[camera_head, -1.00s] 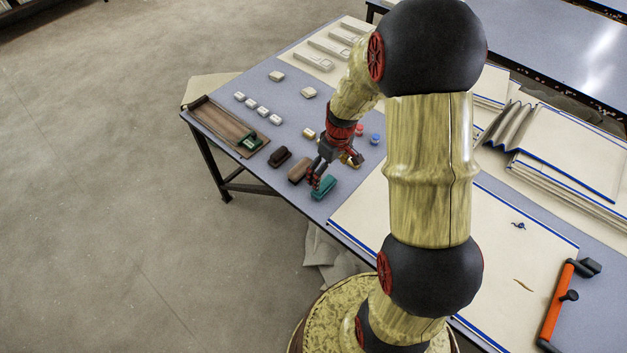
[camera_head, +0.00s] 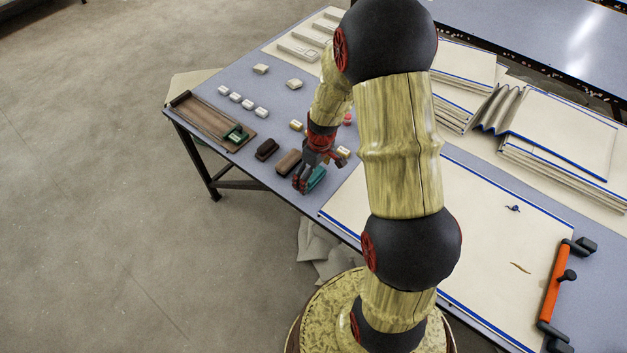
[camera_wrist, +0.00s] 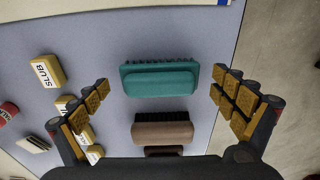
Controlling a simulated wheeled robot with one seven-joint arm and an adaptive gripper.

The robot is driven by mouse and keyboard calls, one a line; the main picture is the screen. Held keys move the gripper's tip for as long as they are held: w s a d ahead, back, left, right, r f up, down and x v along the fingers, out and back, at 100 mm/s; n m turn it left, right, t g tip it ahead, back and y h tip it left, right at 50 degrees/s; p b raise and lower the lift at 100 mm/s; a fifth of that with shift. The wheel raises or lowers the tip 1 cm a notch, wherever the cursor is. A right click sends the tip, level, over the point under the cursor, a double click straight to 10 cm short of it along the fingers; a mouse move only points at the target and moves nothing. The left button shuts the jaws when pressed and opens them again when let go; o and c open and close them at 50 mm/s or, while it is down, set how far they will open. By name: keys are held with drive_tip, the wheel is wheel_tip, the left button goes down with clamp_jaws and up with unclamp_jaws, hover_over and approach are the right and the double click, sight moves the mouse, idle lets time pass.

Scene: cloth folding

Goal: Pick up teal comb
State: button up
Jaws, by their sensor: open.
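The teal comb (camera_wrist: 160,82) looks like a block with dark bristles along its far edge. In the wrist view it lies on the blue-grey table, between and ahead of my open fingers, with a gap on each side. In the head view the comb (camera_head: 316,179) is partly hidden by my gripper (camera_head: 306,182), which is over it near the table's front edge. In the wrist view my gripper (camera_wrist: 165,110) is open and empty, its padded fingers spread wide.
A brown brush (camera_wrist: 162,131) lies beside the comb, with a dark brush (camera_head: 267,149) beyond it. A wooden tray (camera_head: 205,121) is at the table's left end. Small labelled blocks (camera_wrist: 47,72) lie left in the wrist view. A cream board (camera_head: 480,215) lies to the right.

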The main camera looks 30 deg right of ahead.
drive_tip(key=c, duration=0.3)
drive_tip(key=c, duration=0.9)
